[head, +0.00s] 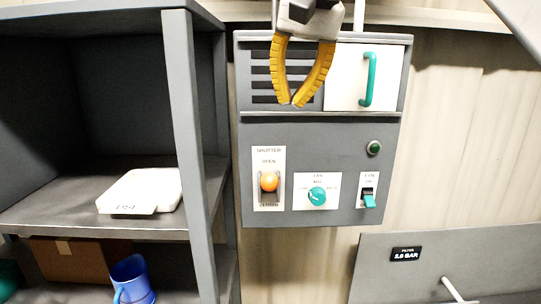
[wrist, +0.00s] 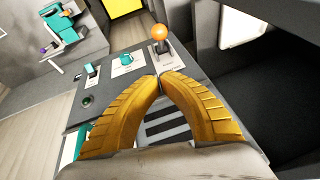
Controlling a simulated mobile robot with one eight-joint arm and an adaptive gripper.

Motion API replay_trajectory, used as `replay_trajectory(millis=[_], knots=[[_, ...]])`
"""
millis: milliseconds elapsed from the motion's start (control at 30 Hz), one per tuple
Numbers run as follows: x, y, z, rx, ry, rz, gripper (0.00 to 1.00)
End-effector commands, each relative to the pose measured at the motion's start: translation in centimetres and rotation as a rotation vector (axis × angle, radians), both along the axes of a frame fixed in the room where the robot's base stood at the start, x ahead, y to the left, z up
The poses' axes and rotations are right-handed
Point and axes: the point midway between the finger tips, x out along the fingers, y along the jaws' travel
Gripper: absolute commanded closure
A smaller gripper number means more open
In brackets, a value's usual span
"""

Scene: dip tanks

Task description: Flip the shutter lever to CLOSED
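The shutter lever (head: 269,181) has an orange ball knob and stands out from a dark slot on a white plate marked SHUTTER, with OPEN above and CLOSED below. I cannot tell for certain which end it leans to. In the wrist view the orange knob (wrist: 160,33) shows just beyond my fingertips, apart from them. My gripper (head: 291,104) has yellow ribbed fingers whose tips meet or nearly meet, with nothing between them. It hangs in front of the vent slots, above the lever. The fingertips also show in the wrist view (wrist: 159,76).
The grey control panel (head: 315,148) also carries a teal dial (head: 317,195), a teal rocker switch (head: 368,200), a green lamp (head: 374,148) and a white door with a teal handle (head: 368,79). A grey shelf (head: 183,110) stands at left. The space before the lever looks clear.

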Motion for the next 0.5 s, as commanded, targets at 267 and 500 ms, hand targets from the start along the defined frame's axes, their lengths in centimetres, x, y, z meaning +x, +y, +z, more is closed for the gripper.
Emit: replay_trajectory(millis=[267,500], knots=[[0.6,0.2,-1.3,0.000,-0.001,0.000,1.00],[2.3,0.7,-5.7,0.000,-0.001,0.000,1.00]])
